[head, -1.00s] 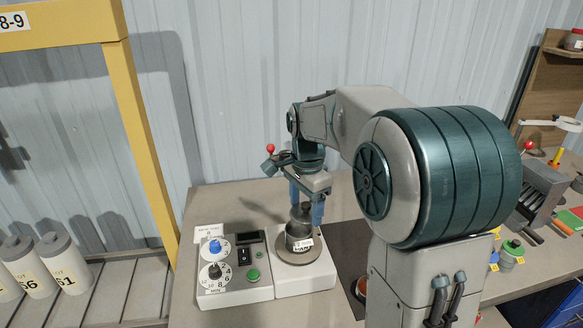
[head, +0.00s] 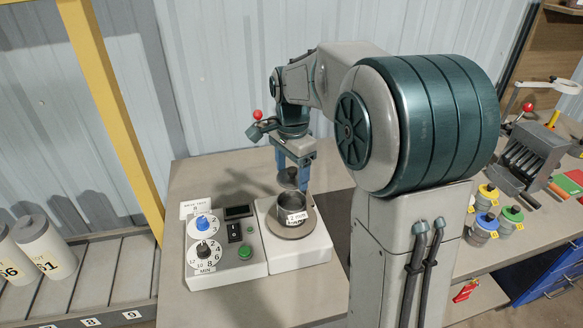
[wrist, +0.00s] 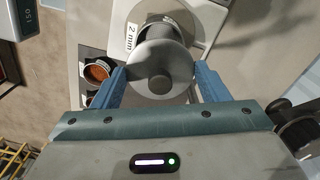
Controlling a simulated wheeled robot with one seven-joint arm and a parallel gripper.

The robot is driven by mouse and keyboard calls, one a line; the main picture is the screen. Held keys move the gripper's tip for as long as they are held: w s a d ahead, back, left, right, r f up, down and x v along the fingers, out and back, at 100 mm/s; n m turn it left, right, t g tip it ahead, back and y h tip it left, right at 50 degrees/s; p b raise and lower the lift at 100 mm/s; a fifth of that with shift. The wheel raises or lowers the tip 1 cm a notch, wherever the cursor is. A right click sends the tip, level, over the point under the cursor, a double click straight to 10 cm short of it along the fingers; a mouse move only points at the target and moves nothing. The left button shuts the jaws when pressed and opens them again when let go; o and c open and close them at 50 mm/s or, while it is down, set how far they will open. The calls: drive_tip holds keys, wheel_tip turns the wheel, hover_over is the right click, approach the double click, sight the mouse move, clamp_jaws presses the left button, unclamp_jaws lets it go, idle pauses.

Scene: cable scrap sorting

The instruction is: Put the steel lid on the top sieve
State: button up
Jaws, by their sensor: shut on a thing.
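My gripper (head: 291,178) is shut on the steel lid (head: 287,184), a small grey disc. In the wrist view the lid (wrist: 150,58) lies between the two blue fingers, with its round knob toward me. The top sieve (head: 291,212), a short metal cylinder labelled 2 mm, stands upright on the round plate of the white shaker. Its open mouth shows in the head view, with the lid above and behind it, apart from it. In the wrist view the lid partly covers the sieve (wrist: 150,18).
A control box (head: 225,262) with blue and black dials and a green button adjoins the shaker (head: 303,254). Several colour-topped containers (head: 484,225) stand at right, near a slotted grey unit (head: 530,155). An orange-filled round container (wrist: 99,70) shows in the wrist view.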

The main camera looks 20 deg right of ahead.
sight(292, 171)
drive_tip(key=shift+f+b, duration=2.25)
drive_tip(key=shift+f, duration=1.05)
drive_tip(key=shift+a, duration=0.1)
drive_tip(key=o, duration=1.1)
drive_tip(key=shift+o, duration=0.2)
drive_tip(key=shift+r, duration=0.1)
wheel_tip(292, 171, up, 13)
drive_tip(key=shift+f, duration=0.1)
drive_tip(key=shift+r, duration=0.3)
drive_tip(key=shift+s, duration=0.3)
drive_tip(key=s+f+n+t, duration=0.1)
drive_tip(key=s+f+n, duration=0.5)
drive_tip(key=s, duration=0.4)
drive_tip(key=s+f+n+t, duration=0.2)
drive_tip(key=s+f+n, duration=0.5)
drive_tip(key=s, duration=0.3)
drive_tip(key=shift+s+n, duration=0.25)
drive_tip(key=shift+n, duration=0.05)
